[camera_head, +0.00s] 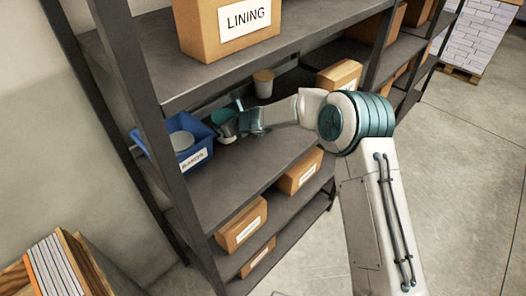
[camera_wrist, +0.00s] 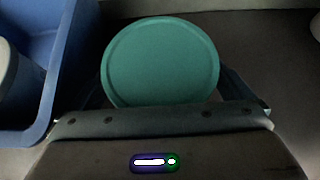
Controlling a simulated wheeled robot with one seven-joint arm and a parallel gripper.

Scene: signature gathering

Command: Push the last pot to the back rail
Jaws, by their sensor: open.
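A pot with a round teal lid (camera_wrist: 162,62) stands in front of my gripper (camera_wrist: 163,92) in the wrist view. The open fingers show on either side of it, partly hidden under the lid's edge. In the head view the teal-lidded pot (camera_head: 222,117) is on the middle shelf, just right of the blue bin, with my gripper (camera_head: 236,117) at its right side. I cannot tell whether the fingers touch it. Another pot with a tan lid (camera_head: 263,76) stands farther back on the same shelf.
The blue bin (camera_head: 198,158) holds a grey round item (camera_head: 181,140) and sits close left of the teal-lidded pot. A cardboard box (camera_head: 339,75) stands right on this shelf. The LINING box (camera_head: 215,45) is on the shelf above. The shelf front (camera_head: 235,185) is bare.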

